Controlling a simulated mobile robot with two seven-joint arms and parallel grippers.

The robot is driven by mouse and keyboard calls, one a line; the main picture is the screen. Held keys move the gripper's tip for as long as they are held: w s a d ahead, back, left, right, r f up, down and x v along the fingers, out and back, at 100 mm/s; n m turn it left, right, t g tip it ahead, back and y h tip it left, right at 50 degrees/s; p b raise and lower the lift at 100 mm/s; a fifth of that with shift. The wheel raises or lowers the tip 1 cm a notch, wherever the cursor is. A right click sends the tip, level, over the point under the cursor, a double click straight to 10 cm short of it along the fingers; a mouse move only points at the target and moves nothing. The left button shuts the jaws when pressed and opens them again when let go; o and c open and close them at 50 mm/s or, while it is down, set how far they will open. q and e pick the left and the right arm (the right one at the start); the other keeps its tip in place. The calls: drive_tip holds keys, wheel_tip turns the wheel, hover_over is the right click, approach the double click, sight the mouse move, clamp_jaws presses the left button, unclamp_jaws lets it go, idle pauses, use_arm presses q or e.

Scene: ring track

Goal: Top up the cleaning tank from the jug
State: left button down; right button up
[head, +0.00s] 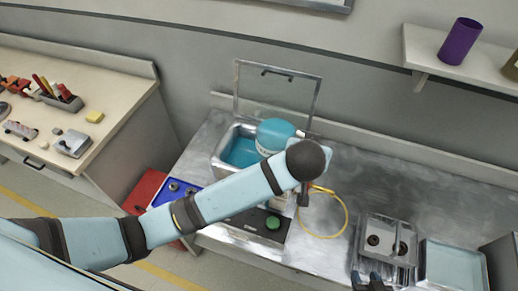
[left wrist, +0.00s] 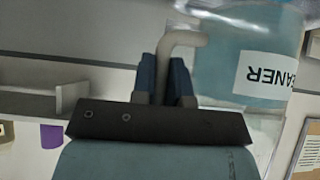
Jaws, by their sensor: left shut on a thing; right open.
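The jug (head: 276,134) is blue-teal with a white label and is held over or close beside the tank; I cannot tell its exact tilt. In the left wrist view the jug (left wrist: 232,62) shows part of the label, with letters ending "ANER" upside down. My left gripper (left wrist: 168,68) is shut on the jug's pale curved handle (left wrist: 182,38). In the head view my own wrist hides that grip. The cleaning tank (head: 237,150) is a metal basin with blue liquid, its framed clear lid (head: 275,92) raised.
A metal fixture (head: 388,243) with dark round parts and a tray (head: 452,265) sit right on the metal bench (head: 385,190). A yellow cable loop (head: 345,215) and green button (head: 273,222) lie near the tank. A shelf (head: 428,66) holds a purple cylinder (head: 460,41).

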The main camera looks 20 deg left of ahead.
use_arm(q)
drive_tip(key=s+d+f, duration=0.2)
drive_tip(key=d, duration=0.8)
drive_tip(key=shift+s+f+m+h, duration=0.15)
drive_tip(key=shift+s+m+h, duration=0.15)
drive_tip(key=shift+s+m, duration=0.1)
drive_tip(key=shift+a, duration=0.1)
drive_tip(key=w+a+r+n+g+h, duration=0.1)
drive_tip(key=a+r+n+h, duration=0.1)
drive_tip(key=a+r+h, duration=0.2)
drive_tip(key=shift+w+r, duration=0.15)
drive_tip(key=shift+r, duration=1.05)
drive_tip(key=shift+a, duration=0.1)
drive_tip(key=shift+w+a+r+n+h, duration=0.25)
drive_tip(key=shift+a+n+h, duration=0.15)
drive_tip(key=shift+a+h, duration=0.15)
